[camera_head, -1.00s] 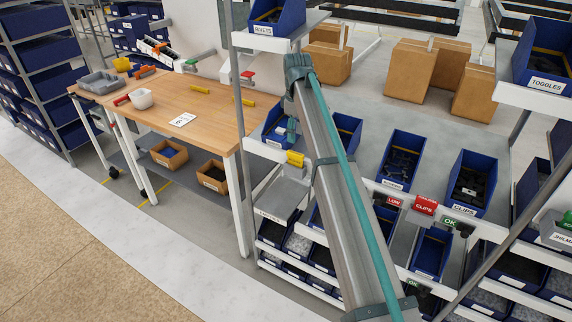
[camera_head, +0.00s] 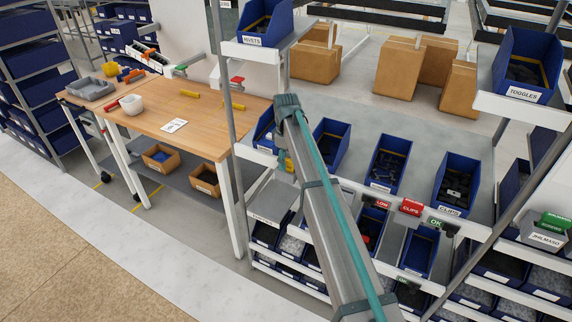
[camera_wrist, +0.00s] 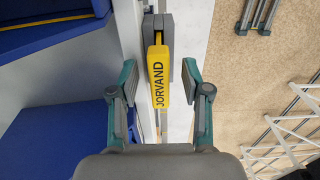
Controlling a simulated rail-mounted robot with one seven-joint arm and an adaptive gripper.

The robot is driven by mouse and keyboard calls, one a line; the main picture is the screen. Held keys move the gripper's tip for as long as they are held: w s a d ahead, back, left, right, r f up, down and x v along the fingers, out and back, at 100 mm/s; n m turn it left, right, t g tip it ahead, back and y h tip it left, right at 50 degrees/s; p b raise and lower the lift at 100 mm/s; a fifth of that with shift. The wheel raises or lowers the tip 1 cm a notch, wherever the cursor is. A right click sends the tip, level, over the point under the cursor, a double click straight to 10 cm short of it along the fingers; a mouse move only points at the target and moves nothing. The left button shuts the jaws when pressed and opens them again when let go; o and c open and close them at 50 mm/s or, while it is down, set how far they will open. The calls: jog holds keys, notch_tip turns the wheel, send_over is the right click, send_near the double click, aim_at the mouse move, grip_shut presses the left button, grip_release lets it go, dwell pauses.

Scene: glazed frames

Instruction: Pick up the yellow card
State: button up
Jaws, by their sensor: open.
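The yellow card (camera_wrist: 158,75) stands out in the wrist view, a narrow yellow piece lettered JORVAND, in a grey holder (camera_wrist: 158,24) on a white rail. My gripper (camera_wrist: 160,82) is open, with one finger on each side of the card and a gap on both sides. I cannot tell how far the fingertips are from it in depth.
Blue bins sit close by on the rack, including one at the left of the wrist view (camera_wrist: 62,140). Red CLIPS (camera_head: 411,207) and green OK (camera_head: 436,223) cards line the shelf edge. A wooden workbench (camera_head: 190,120) stands to the left.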

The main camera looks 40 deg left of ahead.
grip_shut()
jog(key=shift+r, duration=0.1)
jog(key=shift+r+p, duration=0.3)
jog(key=shift+r, duration=0.25)
notch_tip(320, 180, up, 3)
jog(key=shift+f+p, duration=0.2)
jog(key=shift+p, duration=0.4)
jog(key=s+d+r+p, duration=0.5)
jog(key=s+d+r, duration=0.4)
jog(key=d, duration=0.1)
jog(key=shift+s+d, duration=0.15)
jog(key=shift+d, duration=0.15)
